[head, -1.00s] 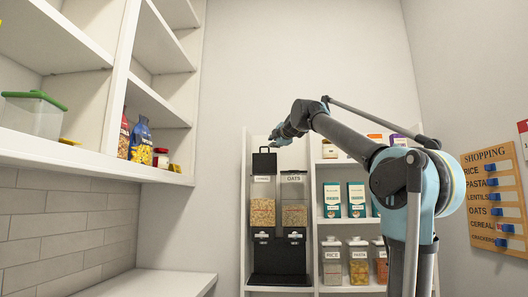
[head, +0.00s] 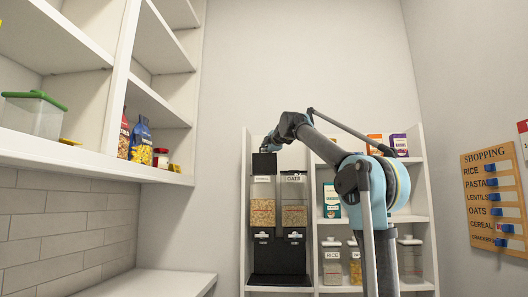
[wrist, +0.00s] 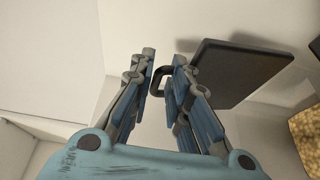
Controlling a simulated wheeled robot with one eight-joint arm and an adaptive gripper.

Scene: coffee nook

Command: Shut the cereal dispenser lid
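The cereal dispenser (head: 281,262) stands on the back shelf unit, with two clear hoppers side by side. The right hopper, labelled OATS (head: 294,205), has its lid down. Above the left hopper (head: 262,208) its black lid (head: 264,164) stands upright, open. My gripper (head: 268,147) is at the lid's top edge in the head view and hides the handle there. In the wrist view my gripper (wrist: 163,62) has its fingers apart, with the lid's dark loop handle (wrist: 158,80) between them. The lid panel (wrist: 240,75) lies to the right. I cannot tell whether the fingers touch the handle.
Shelves right of the dispenser hold boxes (head: 331,203) and labelled jars (head: 333,265). White shelving (head: 85,158) with a green-lidded box (head: 36,112) and food packs is on the left. A shopping board (head: 493,195) hangs on the right wall. The counter (head: 150,284) at lower left is clear.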

